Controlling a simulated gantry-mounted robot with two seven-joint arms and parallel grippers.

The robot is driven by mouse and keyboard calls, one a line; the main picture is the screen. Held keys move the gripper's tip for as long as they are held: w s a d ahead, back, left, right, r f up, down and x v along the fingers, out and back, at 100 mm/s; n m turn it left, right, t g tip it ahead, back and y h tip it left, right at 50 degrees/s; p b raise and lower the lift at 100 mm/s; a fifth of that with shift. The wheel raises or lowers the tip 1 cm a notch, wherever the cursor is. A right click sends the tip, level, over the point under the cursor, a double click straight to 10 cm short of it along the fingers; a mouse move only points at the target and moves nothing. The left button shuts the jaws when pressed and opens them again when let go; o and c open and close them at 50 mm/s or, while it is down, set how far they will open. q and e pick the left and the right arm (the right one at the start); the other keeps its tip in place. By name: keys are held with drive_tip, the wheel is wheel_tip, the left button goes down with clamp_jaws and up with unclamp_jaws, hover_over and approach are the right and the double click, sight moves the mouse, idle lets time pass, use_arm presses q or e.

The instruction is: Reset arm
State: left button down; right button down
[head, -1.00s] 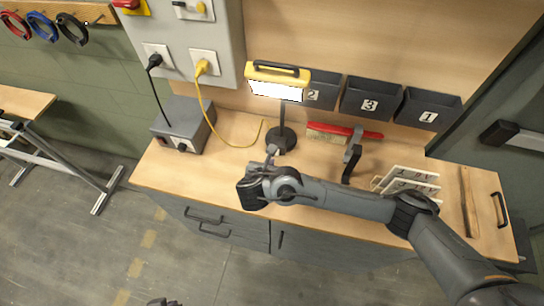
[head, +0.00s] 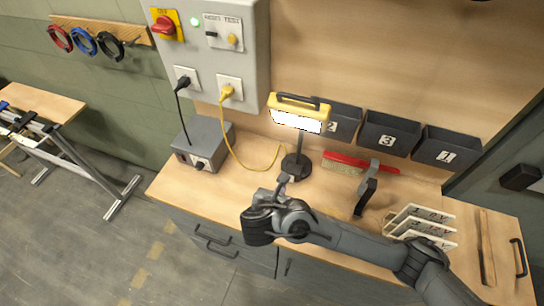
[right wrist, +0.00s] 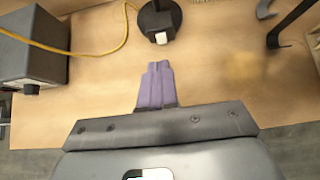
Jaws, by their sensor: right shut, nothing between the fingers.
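My right gripper (head: 283,180) is over the front part of the wooden workbench (head: 240,165), in front of the yellow work lamp (head: 298,114). Its fingers are together with nothing between them. In the right wrist view the closed purple-grey fingers (right wrist: 156,86) point toward the lamp's round black base (right wrist: 160,18), with bare bench top between them. My right arm comes in from the lower right across the bench front. My left gripper does not show in the head view now.
Grey bins (head: 390,134) line the back.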

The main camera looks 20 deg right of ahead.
drive_tip(key=s+f+g, duration=0.1)
drive_tip(key=s+f, duration=0.2)
drive_tip(key=s+a+f+g, duration=0.1)
drive_tip(key=s+f, duration=0.3)
drive_tip(key=s+f+g+y, duration=0.1)
drive_tip(key=s+f, duration=0.3)
drive_tip(key=shift+s+a+f, duration=0.2)
drive_tip(key=shift+a, duration=0.1)
drive_tip(key=s+f+m+g+y, duration=0.35)
drive_tip(key=s+m, duration=0.25)
drive_tip(key=s, duration=0.6)
drive_tip(key=s+d+r+m+g+y, duration=0.1)
drive_tip(key=s+d+m, duration=0.45)
drive_tip(key=m, duration=0.45)
drive_tip(key=w+d+r+m+t, duration=0.3)
drive_tip(key=w+d+r+m, duration=0.25)
drive_tip(key=m, duration=0.55)
wheel_tip(320, 180, up, 25)
drive_tip(key=p, duration=2.4)
drive_tip(key=shift+s, duration=0.3)
